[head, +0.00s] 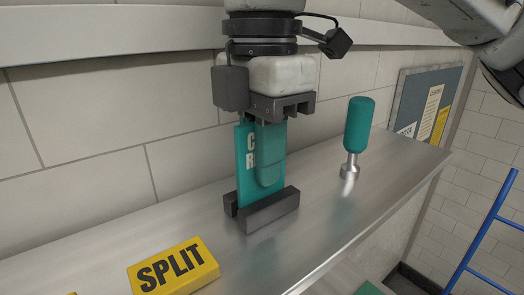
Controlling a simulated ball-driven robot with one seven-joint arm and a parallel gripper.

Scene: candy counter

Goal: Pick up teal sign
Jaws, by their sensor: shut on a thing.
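The teal sign (245,165) stands upright on the metal counter with its foot in a dark grey slotted base (265,212). White letters show at its upper left, partly covered. My gripper (268,170) comes down from above, its teal-padded finger in front of the sign's face, and it is shut on the sign's upper part. The far finger is hidden behind the sign. The sign's lower edge is at the base, and I cannot tell whether it is lifted at all.
A yellow SPLIT block (173,268) lies at the counter's front left. A teal-handled tool (357,130) stands upright to the right. A board (428,104) leans at the far right end. A tiled wall is close behind. Bare counter (310,185) lies between base and tool. A blue ladder (485,235) stands right.

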